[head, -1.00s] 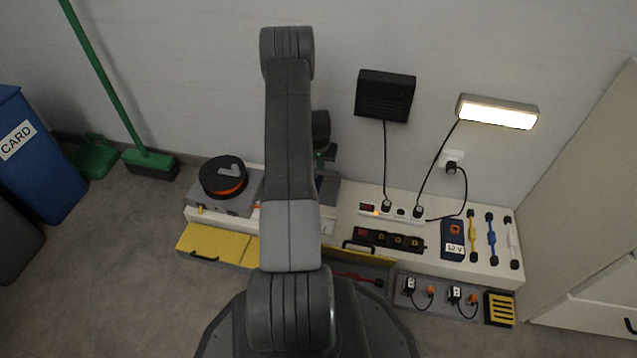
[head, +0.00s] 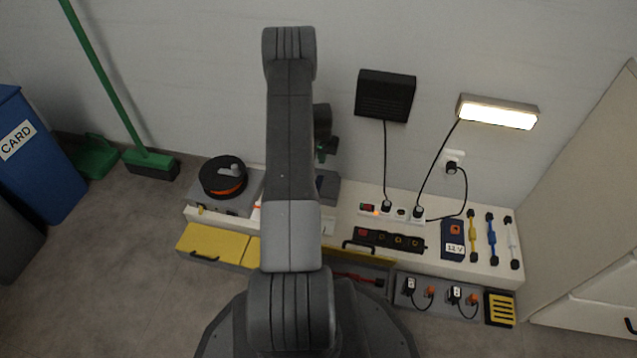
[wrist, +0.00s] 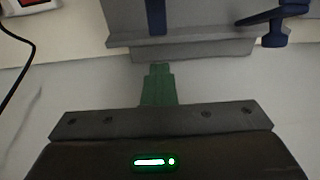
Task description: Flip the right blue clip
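A grey case (wrist: 190,28) shows at the top of the wrist view. A flat blue clip (wrist: 155,16) lies upright against its face. A second blue clip (wrist: 272,24) at the right stands out from the case, with a long arm and a rounded end. In the head view the case (head: 328,188) is partly hidden behind my arm, and its clips cannot be made out. My gripper (wrist: 159,68) has green fingers that look shut together, with nothing seen between them. It points at the case's lower edge, apart from both clips. It also shows in the head view (head: 321,156).
A power strip (head: 402,213) with plugs and cables stands right of the case on the white bench (head: 350,198). A cable reel (head: 223,177) is at left. A black box (head: 385,95) and a lit lamp (head: 498,111) are on the wall above.

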